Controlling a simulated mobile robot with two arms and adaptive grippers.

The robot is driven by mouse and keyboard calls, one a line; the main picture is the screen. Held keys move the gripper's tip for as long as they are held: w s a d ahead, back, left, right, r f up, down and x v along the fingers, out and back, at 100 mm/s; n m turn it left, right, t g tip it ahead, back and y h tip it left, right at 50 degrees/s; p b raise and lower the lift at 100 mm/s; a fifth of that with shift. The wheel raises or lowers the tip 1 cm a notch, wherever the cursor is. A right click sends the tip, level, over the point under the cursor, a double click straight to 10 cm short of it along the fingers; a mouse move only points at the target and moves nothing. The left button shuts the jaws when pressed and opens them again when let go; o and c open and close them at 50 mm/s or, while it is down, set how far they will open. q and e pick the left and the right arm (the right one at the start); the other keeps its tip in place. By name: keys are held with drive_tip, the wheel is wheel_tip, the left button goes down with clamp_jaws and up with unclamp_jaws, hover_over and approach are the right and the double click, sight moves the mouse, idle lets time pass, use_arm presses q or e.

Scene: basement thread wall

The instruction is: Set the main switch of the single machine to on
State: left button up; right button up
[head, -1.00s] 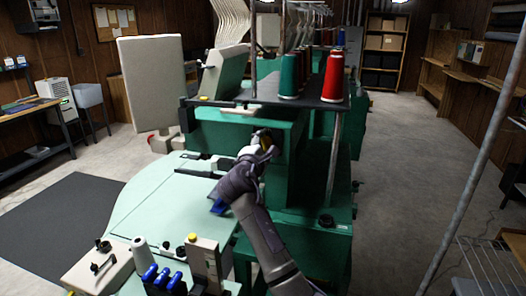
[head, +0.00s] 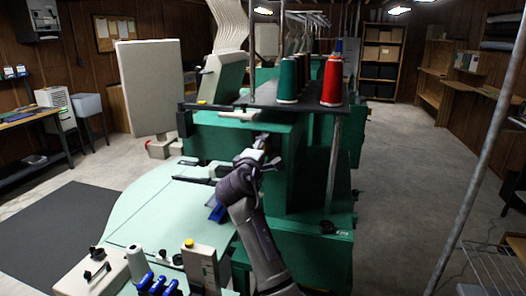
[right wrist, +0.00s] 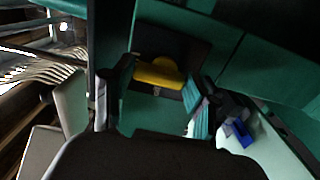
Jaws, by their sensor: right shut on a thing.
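The single machine (head: 245,140) is a green machine with a pale green table in the middle of the head view. Its main switch (right wrist: 158,73) shows in the right wrist view as a yellow handle on a dark plate on a green face. My right gripper (head: 262,143) is at the front of the green body. In the right wrist view its fingers (right wrist: 153,98) stand on either side of the yellow handle and it is shut on it. The gripper hides the switch in the head view, and its exact angle is hard to read. My left gripper is out of view.
Red (head: 332,80) and green (head: 288,80) thread cones stand on a dark shelf above the gripper. A pale panel (head: 150,85) stands at the left. A control box (head: 92,275) and blue-topped parts (head: 157,285) are in front.

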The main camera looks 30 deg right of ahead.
drive_tip(key=shift+f, duration=0.1)
drive_tip(key=o, duration=1.2)
drive_tip(key=shift+c, duration=0.2)
drive_tip(key=v, duration=1.2)
drive_tip(key=shift+s, duration=0.1)
